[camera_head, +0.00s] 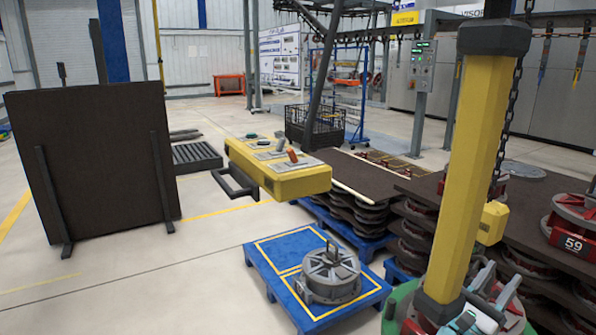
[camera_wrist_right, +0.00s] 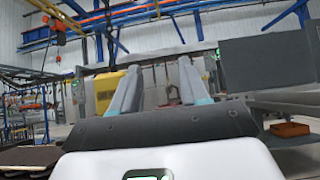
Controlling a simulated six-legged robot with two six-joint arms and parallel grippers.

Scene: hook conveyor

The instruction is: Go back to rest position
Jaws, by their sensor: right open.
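My right gripper (camera_head: 502,272) is low at the right of the head view, beside the lower end of a yellow column. It is open, and I see nothing between its fingers. The right wrist view shows both fingers spread apart, with the gap between them (camera_wrist_right: 158,66) empty. My left gripper is in neither view.
A yellow hoist column (camera_head: 470,170) hangs close in front, with a chain beside it. A yellow control box (camera_head: 290,180) with a black handle is at centre. A grey round metal part (camera_head: 329,275) sits on a blue pallet (camera_head: 270,262). Stacked parts fill the right; floor (camera_head: 130,285) is clear front left.

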